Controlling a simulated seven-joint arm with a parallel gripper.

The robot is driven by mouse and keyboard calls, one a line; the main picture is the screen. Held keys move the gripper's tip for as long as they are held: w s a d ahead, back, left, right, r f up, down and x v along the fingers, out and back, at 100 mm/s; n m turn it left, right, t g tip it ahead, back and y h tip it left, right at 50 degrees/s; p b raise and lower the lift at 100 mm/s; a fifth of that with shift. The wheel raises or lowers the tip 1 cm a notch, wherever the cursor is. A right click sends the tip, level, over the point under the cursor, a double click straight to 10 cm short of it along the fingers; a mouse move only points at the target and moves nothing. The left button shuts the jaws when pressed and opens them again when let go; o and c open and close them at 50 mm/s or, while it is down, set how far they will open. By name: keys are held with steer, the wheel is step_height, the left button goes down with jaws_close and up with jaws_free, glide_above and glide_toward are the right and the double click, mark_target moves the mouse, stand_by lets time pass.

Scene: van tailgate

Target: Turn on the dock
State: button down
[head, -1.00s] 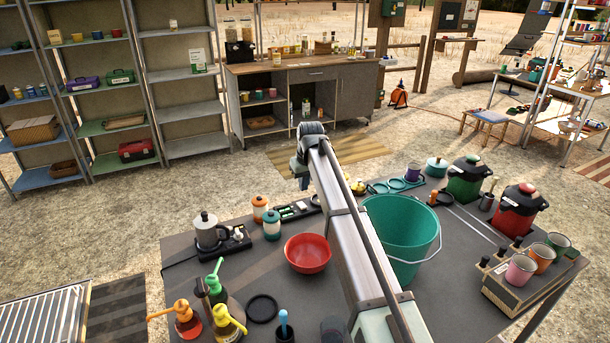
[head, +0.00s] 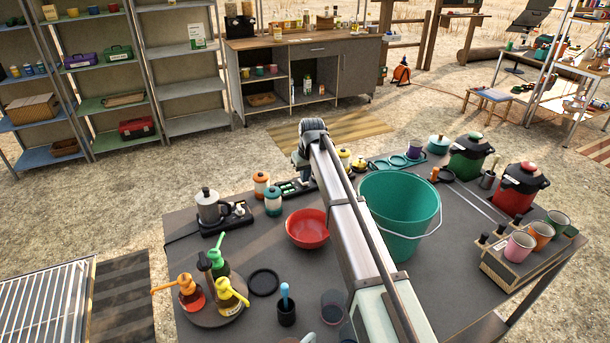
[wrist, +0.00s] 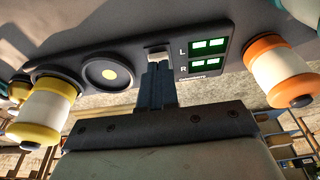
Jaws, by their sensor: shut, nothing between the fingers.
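The dock (wrist: 122,70) is a dark strip at the table's back edge. In the wrist view it has a round pad with a yellow dot, green lit panels (wrist: 208,46) marked L and R, and a small pale switch-like piece (wrist: 158,52) between them. My gripper (wrist: 157,68) is shut and empty, its fingertips at or just in front of that pale piece; I cannot tell whether they touch. In the head view my gripper (head: 304,181) is down at the dock (head: 290,189), and my arm hides part of the strip.
An orange-lidded jar (wrist: 281,72) and a yellow-lidded jar (wrist: 43,115) flank the dock closely. A red bowl (head: 307,229) and a green bucket (head: 398,215) stand near my arm. A moka pot (head: 209,206) is to the left.

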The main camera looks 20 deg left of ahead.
steer(key=shift+s+d+f+t+y, duration=0.3)
steer(key=shift+s+f, duration=0.05)
steer(key=shift+f, duration=0.1)
steer(key=shift+w+a, duration=0.15)
steer(key=shift+w, duration=0.05)
steer(key=shift+w+a, duration=0.1)
steer(key=shift+w+a+r, duration=0.3)
steer(key=shift+w+a, duration=0.1)
steer(key=shift+r, duration=0.1)
steer(key=v, duration=0.4)
steer(key=shift+w+a+r, duration=0.2)
steer(key=shift+w+a, duration=0.05)
steer(key=s+d+v, duration=0.1)
steer(key=v, duration=0.8)
steer(key=shift+s+d, duration=0.2)
steer(key=shift+f, duration=0.1)
